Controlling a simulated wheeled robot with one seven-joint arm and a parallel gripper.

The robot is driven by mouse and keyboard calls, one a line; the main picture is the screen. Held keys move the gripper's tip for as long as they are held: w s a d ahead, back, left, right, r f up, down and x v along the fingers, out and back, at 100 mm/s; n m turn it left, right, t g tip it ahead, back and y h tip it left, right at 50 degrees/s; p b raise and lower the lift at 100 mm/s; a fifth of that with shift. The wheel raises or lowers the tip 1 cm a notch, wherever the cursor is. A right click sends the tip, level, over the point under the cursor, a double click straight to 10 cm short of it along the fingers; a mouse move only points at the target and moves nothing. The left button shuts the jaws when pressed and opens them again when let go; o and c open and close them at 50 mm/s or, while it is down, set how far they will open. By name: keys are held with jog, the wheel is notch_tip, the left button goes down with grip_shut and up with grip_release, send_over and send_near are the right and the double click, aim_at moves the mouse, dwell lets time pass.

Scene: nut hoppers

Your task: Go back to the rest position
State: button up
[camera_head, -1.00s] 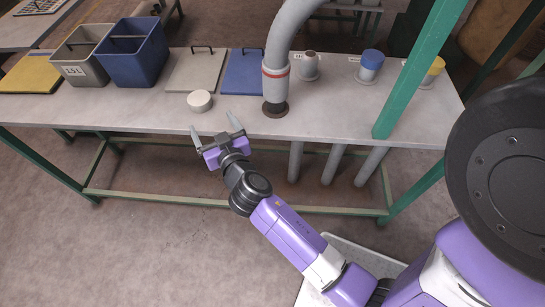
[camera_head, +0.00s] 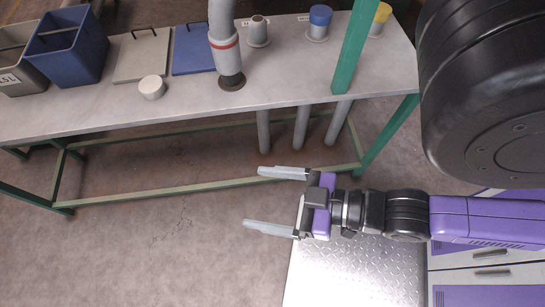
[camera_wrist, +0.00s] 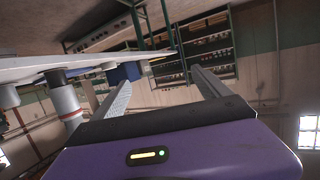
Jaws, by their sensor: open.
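My gripper (camera_head: 264,199) is open and empty in the head view, its two grey fingers pointing left. It is in front of the table (camera_head: 140,112), apart from it, beside my own metal deck. In the wrist view my gripper's fingers (camera_wrist: 160,88) stand wide apart with nothing between them. The wrist view looks sideways across the room, with the table (camera_wrist: 80,62) at the left.
A blue bin (camera_head: 68,48), a grey bin (camera_head: 18,65), a grey lid (camera_head: 142,55), a blue lid (camera_head: 195,48), a white round piece (camera_head: 152,87) and a grey pipe (camera_head: 228,60) are on the table. A green post (camera_head: 355,45) stands at its right. Floor left of my gripper is clear.

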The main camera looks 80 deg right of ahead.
jog(key=shift+s+d+r+n, duration=0.2)
jog(key=shift+s+r+n, duration=0.1)
jog(key=shift+s+r, duration=0.4)
jog(key=shift+w, duration=0.1)
